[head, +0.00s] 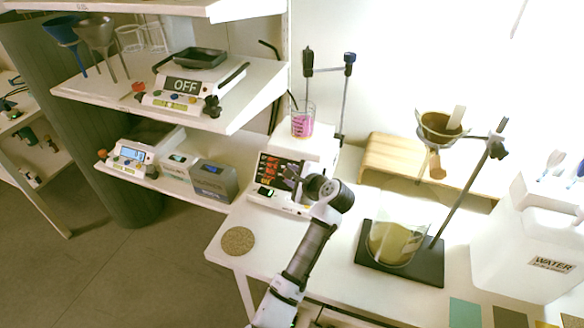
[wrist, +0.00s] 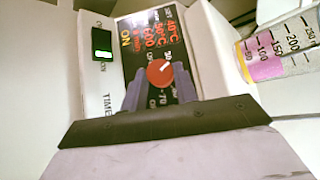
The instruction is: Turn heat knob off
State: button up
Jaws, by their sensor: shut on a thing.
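The red heat knob (wrist: 160,72) sits on the black front panel (wrist: 140,40) of the white hotplate and has a light pointer mark. In the wrist view, my gripper (wrist: 161,84) has its two dark fingers on either side of the knob and is shut on it. In the head view, my gripper (head: 308,184) is at the front of the hotplate (head: 311,144), and the arm hides the knob there. A beaker of pink liquid (head: 302,122) stands on the hotplate and shows at the right of the wrist view (wrist: 268,62). A small green display (wrist: 102,43) is lit beside the panel.
A stand with a funnel (head: 440,128) and a flask of yellowish liquid (head: 396,242) are right of my arm. A white water container (head: 525,245) stands farther right. A round cork mat (head: 238,241) lies at left. Shelves with scales (head: 180,100) are at upper left.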

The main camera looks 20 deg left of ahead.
jog(key=n+g+p, duration=0.2)
jog(key=p, duration=0.1)
jog(key=shift+w+d+r+n+h, duration=0.1)
jog(key=shift+w+r+n+h, duration=0.05)
jog(key=shift+r+n+h, duration=0.2)
jog(key=shift+w+n+g+h+p, duration=0.1)
jog(key=shift+n+g+h+p, duration=0.65)
jog(key=shift+n+p, duration=0.4)
jog(key=n+g+h, duration=0.2)
jog(key=n, duration=0.1)
jog(key=shift+w+a+r, duration=0.1)
jog(key=shift+w+a, duration=0.05)
jog(key=shift+a, duration=0.2)
jog(key=shift+a+n+g+h, duration=0.2)
jog(key=shift+n+g+h, duration=0.35)
jog(key=shift+n+h, duration=0.6)
jog(key=shift+n, duration=0.25)
jog(key=o, duration=1)
jog(key=shift+r, duration=0.1)
jog(key=shift+w, duration=0.1)
jog(key=shift+r, duration=0.1)
